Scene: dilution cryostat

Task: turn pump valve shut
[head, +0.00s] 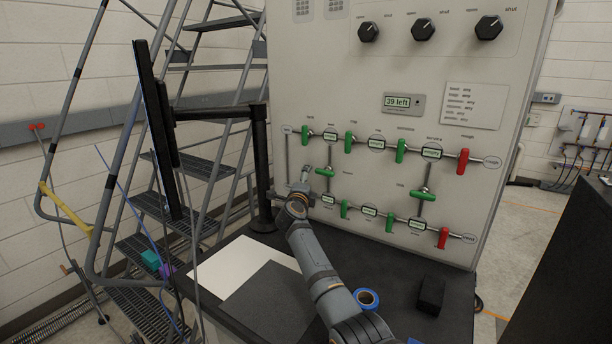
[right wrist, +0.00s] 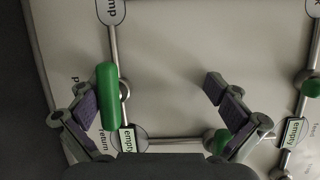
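The valve panel (head: 350,90) carries pipes with several green handles and two red ones. My right gripper (head: 303,182) is at the panel's lower left, in front of the pipes. In the right wrist view the gripper (right wrist: 148,82) is open. A green valve handle (right wrist: 108,97), lying along a pipe, is between its fingers, close to the left finger. I cannot tell if they touch. An oval label ending in "mp" (right wrist: 110,9) is at that pipe's upper end. The label beside the handle is mostly hidden. In the head view, my gripper hides this handle. My left gripper is not in view.
A black bench (head: 300,310) below the panel holds a sheet of paper (head: 222,266), a blue tape roll (head: 367,298) and a black block (head: 431,294). A monitor (head: 152,130) on a post and a stepladder (head: 185,205) stand left. Another green handle (right wrist: 218,141) is near my right finger.

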